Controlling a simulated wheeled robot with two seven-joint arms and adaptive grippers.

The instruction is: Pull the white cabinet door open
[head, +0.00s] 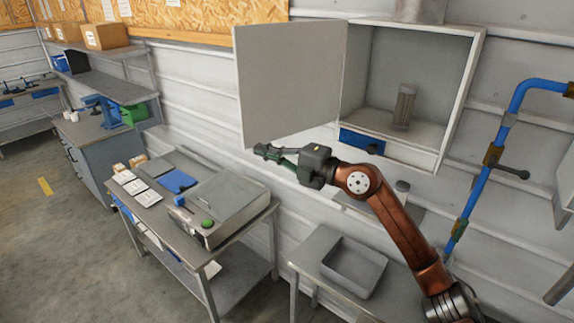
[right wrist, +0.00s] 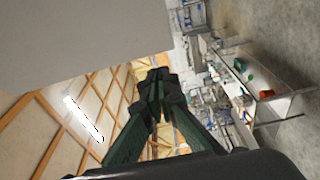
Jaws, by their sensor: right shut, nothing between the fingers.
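The white cabinet (head: 478,62) hangs on the wall at the upper right of the head view. Its white door (head: 290,85) stands swung wide open to the left, and the inside shows. A grey cylinder (head: 403,106) stands on the cabinet floor. My right gripper (head: 262,150) is shut and empty, just below the door's lower edge; whether it touches the door I cannot tell. In the right wrist view the gripper's fingers (right wrist: 158,82) meet, and a pale flat panel (right wrist: 70,45), likely the door, fills the upper left. My left gripper is not in view.
Below the gripper stands a grey bench (head: 262,214) with a metal box (head: 225,205) on it. An empty grey tray (head: 354,268) sits on a lower table. A blue pipe (head: 485,165) runs up the wall at right. A blue unit (head: 360,142) sits under the cabinet.

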